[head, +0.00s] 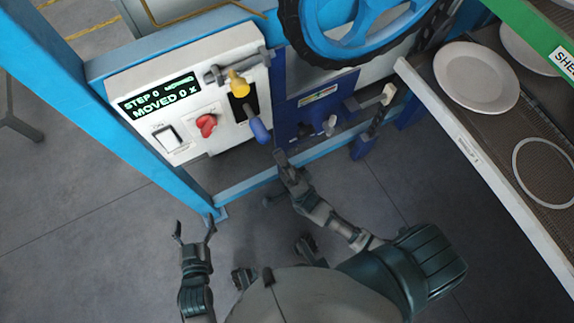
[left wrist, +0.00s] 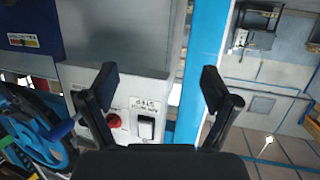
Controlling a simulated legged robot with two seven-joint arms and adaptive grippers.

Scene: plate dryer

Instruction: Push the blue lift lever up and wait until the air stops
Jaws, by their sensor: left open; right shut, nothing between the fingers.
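The blue lift lever (head: 259,130) sticks out at the lower right of the white control panel (head: 232,135), below a dark slot. Its blue handle points down toward me. My right gripper (head: 281,156) is shut and empty, just below and to the right of the handle tip. A small gap seems to separate them. My left gripper (head: 195,230) is open and empty, low in front of the frame, away from the lever. Its two spread fingers also show in the left wrist view (left wrist: 161,82), with the panel behind them.
The panel has a display (head: 158,96) reading "STEP 0" and "MOVED 0", a red knob (head: 206,123), a rocker switch (head: 166,138) and a yellow knob (head: 238,86). A blue handwheel (head: 352,42) is above right. A shelf with white plates (head: 476,76) stands at right.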

